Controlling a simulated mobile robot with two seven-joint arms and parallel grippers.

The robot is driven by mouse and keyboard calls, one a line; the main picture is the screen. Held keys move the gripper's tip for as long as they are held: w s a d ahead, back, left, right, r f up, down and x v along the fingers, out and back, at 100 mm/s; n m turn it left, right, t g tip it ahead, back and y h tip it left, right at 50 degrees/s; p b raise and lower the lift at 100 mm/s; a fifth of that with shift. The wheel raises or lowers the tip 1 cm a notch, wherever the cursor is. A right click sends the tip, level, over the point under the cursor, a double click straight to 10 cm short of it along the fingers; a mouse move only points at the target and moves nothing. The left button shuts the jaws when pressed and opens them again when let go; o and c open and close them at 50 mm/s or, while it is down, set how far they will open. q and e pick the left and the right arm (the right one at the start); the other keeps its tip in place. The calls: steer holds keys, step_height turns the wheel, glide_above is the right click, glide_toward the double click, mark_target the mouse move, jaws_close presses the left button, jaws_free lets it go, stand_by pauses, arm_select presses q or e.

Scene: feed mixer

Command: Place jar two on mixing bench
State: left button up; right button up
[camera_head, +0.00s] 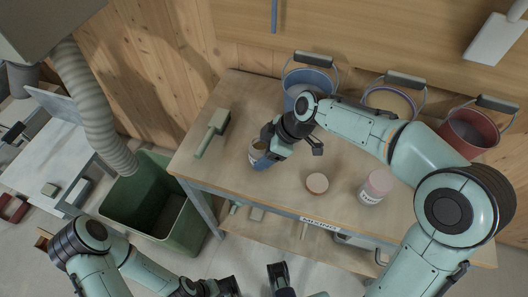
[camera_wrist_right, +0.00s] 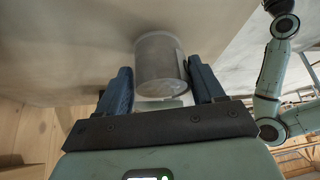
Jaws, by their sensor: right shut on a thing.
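A jar with a blue label and brownish contents (camera_head: 260,153) is at the left part of the mixing bench top (camera_head: 285,205). My right gripper (camera_head: 270,150) is shut on it; whether its base touches the bench I cannot tell. In the right wrist view the jar looks grey and see-through (camera_wrist_right: 160,60), between the two dark fingers of the right gripper (camera_wrist_right: 163,88). A second jar with a pink lid (camera_head: 375,187) stands upright on the bench to the right. My left gripper is low at the bottom edge, partly cut off. No number shows on either jar.
A green-handled scoop or brush (camera_head: 212,132) lies at the bench's left. A green bin (camera_head: 150,205) stands left of the bench.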

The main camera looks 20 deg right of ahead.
steer(key=shift+f, duration=0.3)
steer(key=shift+f, duration=0.15)
steer(key=o, duration=1.3)
steer(key=shift+c, duration=0.2)
steer(key=shift+r, duration=0.3)
steer(key=p+v, duration=0.1)
steer(key=v, duration=1)
steer(key=shift+d+r, duration=0.25)
steer(key=shift+r, duration=0.05)
